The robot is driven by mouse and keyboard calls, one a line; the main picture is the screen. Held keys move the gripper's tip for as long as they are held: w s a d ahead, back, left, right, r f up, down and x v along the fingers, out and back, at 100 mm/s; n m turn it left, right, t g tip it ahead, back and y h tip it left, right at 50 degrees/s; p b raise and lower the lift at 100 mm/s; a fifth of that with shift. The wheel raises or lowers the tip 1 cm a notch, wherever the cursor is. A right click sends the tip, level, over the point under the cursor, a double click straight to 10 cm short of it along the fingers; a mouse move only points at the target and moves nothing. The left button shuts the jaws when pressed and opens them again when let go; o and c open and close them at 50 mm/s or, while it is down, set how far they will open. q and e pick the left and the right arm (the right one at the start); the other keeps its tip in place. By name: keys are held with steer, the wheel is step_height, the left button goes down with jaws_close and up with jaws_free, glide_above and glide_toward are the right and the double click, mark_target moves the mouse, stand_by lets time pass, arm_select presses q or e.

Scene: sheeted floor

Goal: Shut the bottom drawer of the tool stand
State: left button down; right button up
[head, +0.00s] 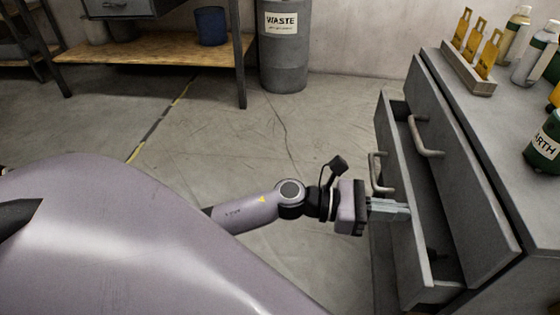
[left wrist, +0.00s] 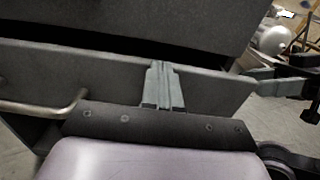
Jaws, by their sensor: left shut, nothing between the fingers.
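The grey tool stand (head: 485,190) is at the right of the head view. Its bottom drawer (head: 397,170) is pulled partly out, and its inside shows behind the front panel. The drawer's handle (head: 377,172) is on the front, farther along than my gripper. My left gripper (head: 408,209) is shut and empty, its fingers at the drawer front; I cannot tell whether they touch it. In the left wrist view the closed fingers (left wrist: 163,88) overlap the drawer front (left wrist: 105,78), with the handle (left wrist: 50,108) to their left.
The drawer above, with its handle (head: 425,138), looks closed. Bottles (head: 528,62) and a rack of yellow-handled tools (head: 470,70) stand on top. A waste bin (head: 283,50) and a wooden-shelved bench (head: 150,58) are at the back. The floor between is clear.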

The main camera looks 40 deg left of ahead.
arm_select(q)
steer(key=shift+x, duration=1.1)
